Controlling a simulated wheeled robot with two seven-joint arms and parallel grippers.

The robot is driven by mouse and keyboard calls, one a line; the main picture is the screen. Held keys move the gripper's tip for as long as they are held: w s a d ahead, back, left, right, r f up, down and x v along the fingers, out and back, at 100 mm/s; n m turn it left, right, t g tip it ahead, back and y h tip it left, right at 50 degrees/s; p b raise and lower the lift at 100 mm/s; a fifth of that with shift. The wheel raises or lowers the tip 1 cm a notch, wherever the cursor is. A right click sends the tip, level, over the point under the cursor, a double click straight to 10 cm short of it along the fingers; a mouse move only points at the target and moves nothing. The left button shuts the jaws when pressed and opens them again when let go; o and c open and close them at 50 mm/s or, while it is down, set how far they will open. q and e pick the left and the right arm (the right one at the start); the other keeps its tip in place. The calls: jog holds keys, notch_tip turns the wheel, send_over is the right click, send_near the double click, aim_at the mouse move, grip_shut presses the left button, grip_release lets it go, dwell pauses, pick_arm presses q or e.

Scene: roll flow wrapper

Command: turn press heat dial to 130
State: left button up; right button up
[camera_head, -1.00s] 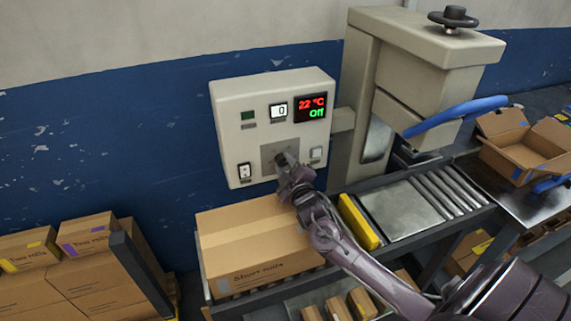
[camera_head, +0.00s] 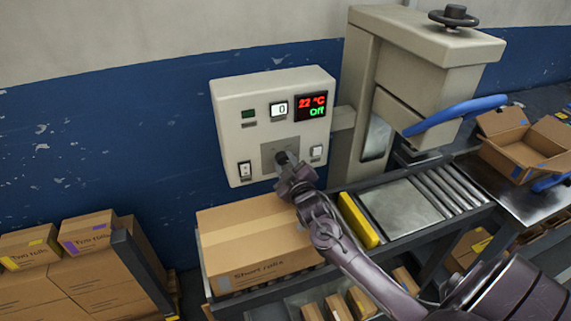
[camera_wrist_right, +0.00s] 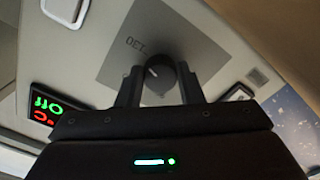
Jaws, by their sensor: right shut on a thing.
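The press heat dial (camera_wrist_right: 160,76) is a dark round knob with a short white mark on a grey plate (camera_wrist_right: 190,40) of the control box (camera_head: 232,115). In the wrist view its white mark points to the upper left, toward upside-down print that looks like 130. My right gripper (camera_wrist_right: 160,88) has one finger on each side of the dial and is shut on it. In the head view my right gripper (camera_head: 287,166) covers most of the dial. The temperature display (camera_head: 311,106) reads 22 °C in red and Off in green. My left gripper is out of view.
A counter display (camera_head: 279,109) reads 0. Two white switches (camera_head: 245,170) (camera_head: 317,152) flank the dial plate. A cardboard box (camera_head: 250,245) lies below on the conveyor. The press (camera_head: 420,70) with its blue handle (camera_head: 455,114) stands to the right.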

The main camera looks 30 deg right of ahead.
jog(key=shift+f, duration=0.2)
jog(key=o, duration=1)
jog(key=shift+r, duration=0.15)
jog(key=shift+c, duration=0.2)
jog(key=shift+s, duration=0.1)
jog(key=shift+s+a, duration=0.1)
jog(key=shift+s, duration=0.4)
jog(key=b+v, duration=0.1)
jog(key=v, duration=0.5)
jog(key=shift+s+b, duration=0.3)
jog(key=shift+s, duration=0.1)
